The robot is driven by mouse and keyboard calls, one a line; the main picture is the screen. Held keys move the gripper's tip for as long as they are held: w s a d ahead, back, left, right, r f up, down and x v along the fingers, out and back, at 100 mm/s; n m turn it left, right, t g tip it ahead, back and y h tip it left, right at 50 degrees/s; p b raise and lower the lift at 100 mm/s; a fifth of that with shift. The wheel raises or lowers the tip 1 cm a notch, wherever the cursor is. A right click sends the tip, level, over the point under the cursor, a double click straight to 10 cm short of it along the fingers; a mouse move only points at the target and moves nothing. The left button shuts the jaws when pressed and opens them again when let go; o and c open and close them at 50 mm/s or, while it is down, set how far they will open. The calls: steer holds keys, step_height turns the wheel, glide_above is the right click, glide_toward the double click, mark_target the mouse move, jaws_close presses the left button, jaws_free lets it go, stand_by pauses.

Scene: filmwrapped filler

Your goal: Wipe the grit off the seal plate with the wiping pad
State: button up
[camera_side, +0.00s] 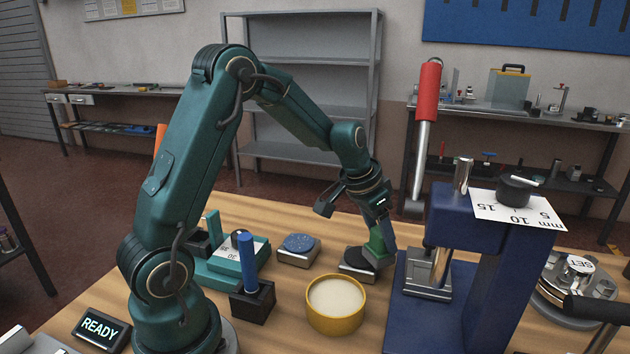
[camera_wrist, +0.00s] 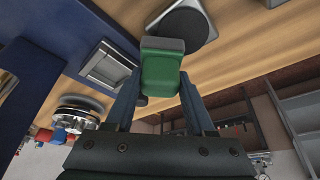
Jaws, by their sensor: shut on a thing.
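My gripper (camera_side: 381,230) is shut on a green block with a grey underside, which looks like the wiping pad (camera_side: 377,244). The wiping pad also shows between my fingers (camera_wrist: 159,95) in the wrist view (camera_wrist: 162,80). It is at the right edge of a square metal block with a black disc (camera_side: 358,259); I cannot tell whether they touch. The bright metal plate (camera_side: 424,276) at the foot of the blue press, to the right, seems to be the seal plate. It also shows in the wrist view (camera_wrist: 107,68). I cannot make out grit on it.
The blue press (camera_side: 463,218) stands close right of my gripper. A yellow-rimmed round tub (camera_side: 336,318) is in front, and a metal block with a blue speckled disc (camera_side: 298,249) is left. A dark holder with a blue stick (camera_side: 250,272) stands further left.

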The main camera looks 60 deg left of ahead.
steer(key=shift+r, duration=4.15)
